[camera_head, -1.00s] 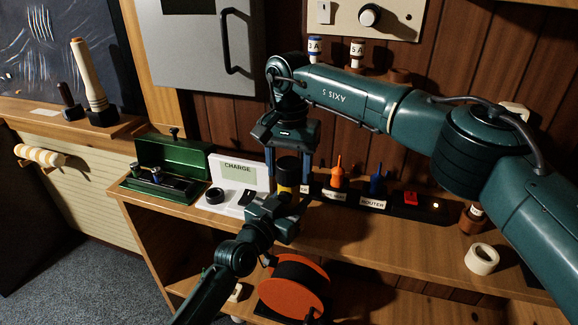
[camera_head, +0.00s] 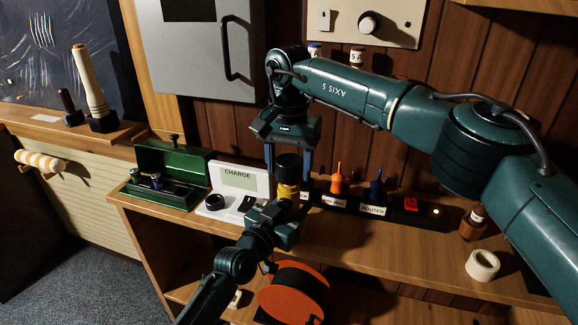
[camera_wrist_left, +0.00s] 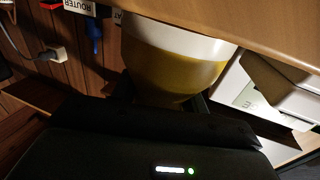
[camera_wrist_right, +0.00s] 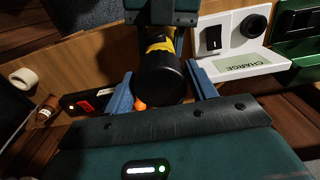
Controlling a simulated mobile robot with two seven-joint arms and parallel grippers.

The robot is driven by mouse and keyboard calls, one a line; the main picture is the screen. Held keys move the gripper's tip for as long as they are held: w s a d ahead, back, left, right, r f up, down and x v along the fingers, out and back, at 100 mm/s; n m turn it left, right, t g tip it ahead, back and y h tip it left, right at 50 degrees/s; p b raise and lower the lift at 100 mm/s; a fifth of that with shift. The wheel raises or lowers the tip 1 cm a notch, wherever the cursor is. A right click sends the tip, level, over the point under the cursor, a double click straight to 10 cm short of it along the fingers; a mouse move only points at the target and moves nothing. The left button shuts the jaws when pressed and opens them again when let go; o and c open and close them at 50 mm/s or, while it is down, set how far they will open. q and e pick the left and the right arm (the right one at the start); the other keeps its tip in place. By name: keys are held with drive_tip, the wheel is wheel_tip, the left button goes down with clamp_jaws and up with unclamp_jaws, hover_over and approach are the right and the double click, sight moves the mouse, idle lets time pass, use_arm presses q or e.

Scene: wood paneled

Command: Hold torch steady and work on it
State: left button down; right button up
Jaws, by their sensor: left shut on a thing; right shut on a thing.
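The torch (camera_head: 288,190) has a yellow body and a black cap (camera_head: 288,165), and it stands upright above the shelf front. My left gripper (camera_head: 280,212) is shut on its lower body. The left wrist view shows the torch's yellow and white part (camera_wrist_left: 175,60) close up between the jaws. My right gripper (camera_head: 287,160) comes from above and is shut on the black cap, its blue fingers on either side. In the right wrist view the cap (camera_wrist_right: 158,82) lies between those fingers, with a yellow band beyond it. The torch's lower end is partly hidden by my left gripper.
A white CHARGE stand (camera_head: 240,180) and an open green box (camera_head: 172,172) are to the left. An orange tool (camera_head: 337,183), a blue tool (camera_head: 376,188) and a red switch (camera_head: 411,204) are to the right. An orange reel (camera_head: 295,293) sits below.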

sight(289, 159)
use_arm(q)
drive_tip(key=shift+f, duration=0.15)
use_arm(e)
drive_tip(key=shift+r, duration=2)
use_arm(q)
drive_tip(key=c, duration=0.7)
unclamp_jaws()
drive_tip(key=shift+o, duration=0.2)
